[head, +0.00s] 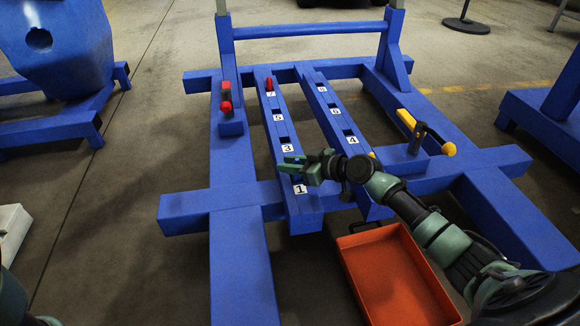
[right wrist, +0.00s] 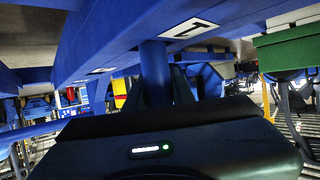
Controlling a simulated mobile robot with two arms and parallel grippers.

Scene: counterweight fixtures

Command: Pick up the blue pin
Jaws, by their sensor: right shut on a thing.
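The blue pin (right wrist: 155,68) shows in the right wrist view as a short blue post between my fingers, just beside the blue rail (right wrist: 120,35) with the label "1". My right gripper (head: 292,163) is shut on the pin, over the left numbered rail (head: 284,215) between labels "3" and "1". In the head view I cannot make out the pin against the blue frame. Whether its lower end is still in the rail cannot be told. Only a piece of my left arm shows at the lower left; its gripper is out of view.
A red pin (head: 268,84) stands near label "7". A red-handled clamp (head: 226,100) sits on the left beam and a yellow-handled one (head: 420,130) on the right. An orange tray (head: 440,308) lies below my right arm. Blue fixtures stand at both sides.

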